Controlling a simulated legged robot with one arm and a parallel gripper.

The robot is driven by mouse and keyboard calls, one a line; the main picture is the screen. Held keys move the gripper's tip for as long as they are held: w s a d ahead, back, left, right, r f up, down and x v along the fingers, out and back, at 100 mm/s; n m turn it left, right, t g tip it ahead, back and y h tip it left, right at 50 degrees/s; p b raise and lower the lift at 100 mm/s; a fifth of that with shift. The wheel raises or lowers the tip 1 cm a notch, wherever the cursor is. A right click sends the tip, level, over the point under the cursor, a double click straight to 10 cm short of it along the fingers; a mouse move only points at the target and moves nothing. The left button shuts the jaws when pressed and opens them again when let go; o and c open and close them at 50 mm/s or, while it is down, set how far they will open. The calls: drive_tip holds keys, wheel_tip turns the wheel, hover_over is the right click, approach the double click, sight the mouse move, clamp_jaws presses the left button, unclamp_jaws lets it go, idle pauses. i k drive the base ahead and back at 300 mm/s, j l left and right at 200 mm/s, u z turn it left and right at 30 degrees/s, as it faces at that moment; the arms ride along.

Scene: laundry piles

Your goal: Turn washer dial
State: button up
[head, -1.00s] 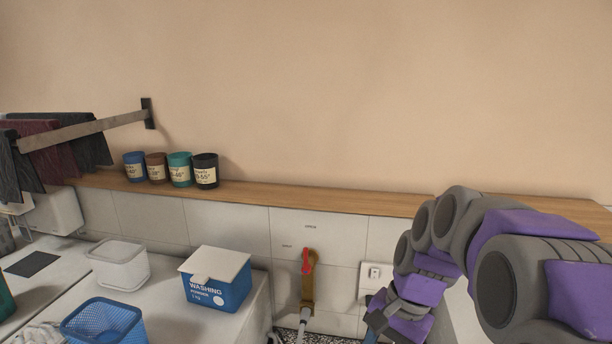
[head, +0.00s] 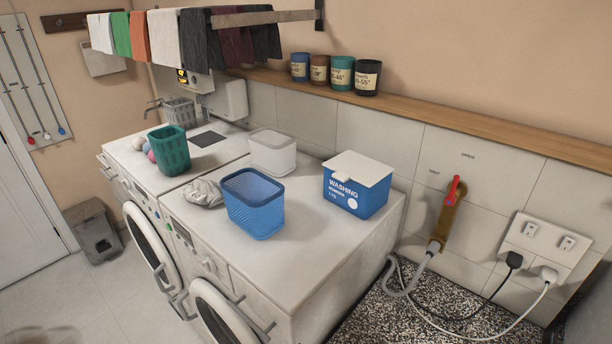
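Two white washers stand side by side against the wall, the nearer one (head: 290,255) at the centre and the other (head: 135,165) to its left. The nearer washer's front panel faces lower left and is seen at a steep slant. A small round knob, seemingly its dial (head: 209,265), shows there beside a green-lit display (head: 183,236). The dial's setting is too small to read. Both round doors look closed, though the nearer one is cut off by the bottom edge. My gripper is not in view.
A blue basket (head: 254,205), grey cloth (head: 203,193), white tub (head: 272,152) and washing powder box (head: 357,186) sit on the nearer washer. A green basket (head: 170,151) stands on the other. A hose and cables lie right. Floor (head: 75,290) in front is mostly clear.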

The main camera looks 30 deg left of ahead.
sight(209, 266)
drive_tip(key=k+u, duration=0.1)
drive_tip(key=u, duration=0.65)
drive_tip(key=i+u, duration=0.1)
drive_tip(key=u, duration=1.2)
drive_tip(key=i+j+z, duration=0.1)
drive_tip(key=i+j, duration=0.75)
drive_tip(key=j, duration=0.1)
